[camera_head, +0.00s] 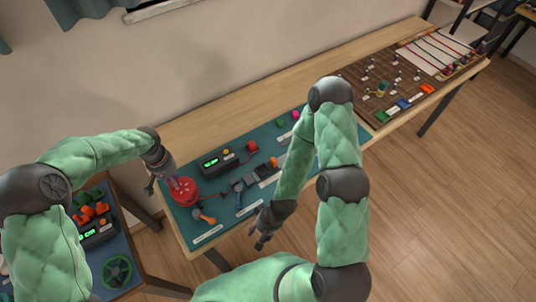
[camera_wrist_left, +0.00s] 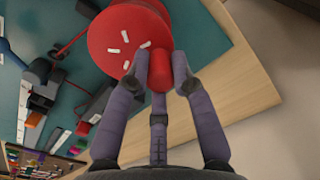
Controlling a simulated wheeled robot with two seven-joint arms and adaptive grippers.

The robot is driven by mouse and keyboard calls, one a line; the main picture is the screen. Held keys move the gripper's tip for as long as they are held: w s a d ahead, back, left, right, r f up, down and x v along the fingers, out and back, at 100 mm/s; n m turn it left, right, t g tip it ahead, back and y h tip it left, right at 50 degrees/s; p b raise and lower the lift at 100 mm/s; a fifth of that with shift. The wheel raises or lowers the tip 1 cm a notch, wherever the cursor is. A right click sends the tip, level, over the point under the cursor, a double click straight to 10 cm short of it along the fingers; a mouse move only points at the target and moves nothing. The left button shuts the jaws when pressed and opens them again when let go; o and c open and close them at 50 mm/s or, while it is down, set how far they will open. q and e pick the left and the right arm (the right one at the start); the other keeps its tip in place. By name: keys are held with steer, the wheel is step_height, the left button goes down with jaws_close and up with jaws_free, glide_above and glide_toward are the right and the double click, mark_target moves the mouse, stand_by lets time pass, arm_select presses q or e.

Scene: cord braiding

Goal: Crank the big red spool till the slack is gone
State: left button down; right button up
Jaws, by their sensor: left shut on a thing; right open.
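The big red spool (camera_head: 183,191) sits at the left end of the teal mat on the long table. In the left wrist view its red disc (camera_wrist_left: 112,32) with small white marks fills the top middle. My left gripper (camera_head: 151,186) is at the spool's left edge. In the left wrist view its fingers (camera_wrist_left: 168,75) are closed around a red upright crank handle (camera_wrist_left: 181,70) at the disc's rim. A red cord (camera_wrist_left: 72,43) runs from the spool to the left in that view. My right gripper (camera_head: 262,228) hangs empty and open in front of the mat's near edge.
On the teal mat (camera_head: 222,218) are a black box with a green display (camera_head: 215,162), a red button (camera_head: 252,146) and an orange-handled tool (camera_head: 204,216). A brown pegboard (camera_head: 385,85) lies farther right. A side table at lower left holds a green wheel (camera_head: 117,271).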

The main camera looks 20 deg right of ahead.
mark_target(188, 193)
arm_select(q)
steer(key=d, duration=0.3)
steer(key=shift+w+d+f+b, duration=0.1)
steer(key=shift+w+d+b, duration=0.15)
steer(key=shift+d+b, duration=0.15)
steer(key=s, duration=0.2)
steer(key=s+d, duration=0.1)
steer(key=s, duration=0.1)
steer(key=shift+d+b, duration=0.15)
steer(key=shift+b, duration=0.15)
steer(key=shift+s+a, duration=0.6)
steer(key=shift+s, duration=0.15)
steer(key=shift+a, duration=0.1)
steer(key=shift+s+a, duration=0.1)
steer(key=c, duration=1)
jaws_free()
